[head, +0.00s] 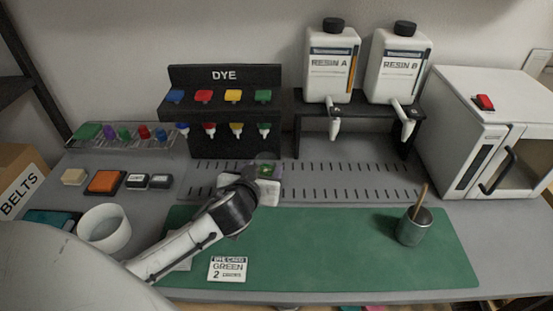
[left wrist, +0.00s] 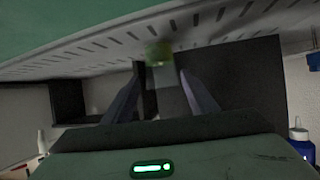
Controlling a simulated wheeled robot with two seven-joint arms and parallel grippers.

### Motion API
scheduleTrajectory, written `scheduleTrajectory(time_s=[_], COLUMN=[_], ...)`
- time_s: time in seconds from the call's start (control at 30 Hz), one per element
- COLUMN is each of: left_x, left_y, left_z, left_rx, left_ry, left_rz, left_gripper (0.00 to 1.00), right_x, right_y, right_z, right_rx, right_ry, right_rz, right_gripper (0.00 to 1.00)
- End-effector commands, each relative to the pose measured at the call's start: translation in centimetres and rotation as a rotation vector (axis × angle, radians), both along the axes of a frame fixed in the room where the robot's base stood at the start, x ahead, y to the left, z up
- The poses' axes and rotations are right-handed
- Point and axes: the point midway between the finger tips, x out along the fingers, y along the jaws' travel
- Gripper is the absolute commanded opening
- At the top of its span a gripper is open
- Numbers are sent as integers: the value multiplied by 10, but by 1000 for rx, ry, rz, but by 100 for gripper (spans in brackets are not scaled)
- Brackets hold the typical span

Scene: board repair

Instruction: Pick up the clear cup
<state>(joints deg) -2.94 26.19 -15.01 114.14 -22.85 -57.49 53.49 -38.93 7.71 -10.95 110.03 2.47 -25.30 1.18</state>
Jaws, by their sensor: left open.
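The clear cup, small and see-through with green in it, stands below the dye rack on the slotted strip; its green part (head: 267,171) shows by my left gripper (head: 262,178). In the left wrist view, the picture is upside down and the cup (left wrist: 160,53) appears between the two dark fingers (left wrist: 163,92), near their tips. The fingers are apart, one to each side; I cannot tell whether either touches it. My gripper's body hides part of the cup in the head view. My right gripper is not in view.
The black DYE rack (head: 224,75) with coloured nozzles stands just behind. Resin A (head: 331,65) and Resin B (head: 398,65) bottles sit on a stand to the right. A grey cup with a stick (head: 414,228) stands on the green mat (head: 340,255), otherwise largely clear. A card (head: 228,269) reads GREEN 2.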

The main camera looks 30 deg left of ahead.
Motion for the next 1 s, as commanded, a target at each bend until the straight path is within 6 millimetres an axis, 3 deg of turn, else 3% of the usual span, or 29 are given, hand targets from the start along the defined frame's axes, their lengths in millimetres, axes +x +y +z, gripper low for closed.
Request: scheduleTrajectory(time_s=[0.2,0.37,0.63,0.97,1.0], left_x=[25,35,66,73,73], left_y=[10,14,26,28,28], left_z=[-12,-16,-32,-36,-36], left_rx=[2,2,0,0,0], left_ry=[-2,-1,-1,0,0], left_rz=[0,0,0,-1,-1], left_gripper=[53,53,53,53,49], right_x=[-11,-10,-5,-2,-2], right_y=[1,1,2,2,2], right_z=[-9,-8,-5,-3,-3], right_rx=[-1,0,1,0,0], right_ry=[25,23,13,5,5], right_rz=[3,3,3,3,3], right_gripper=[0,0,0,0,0])
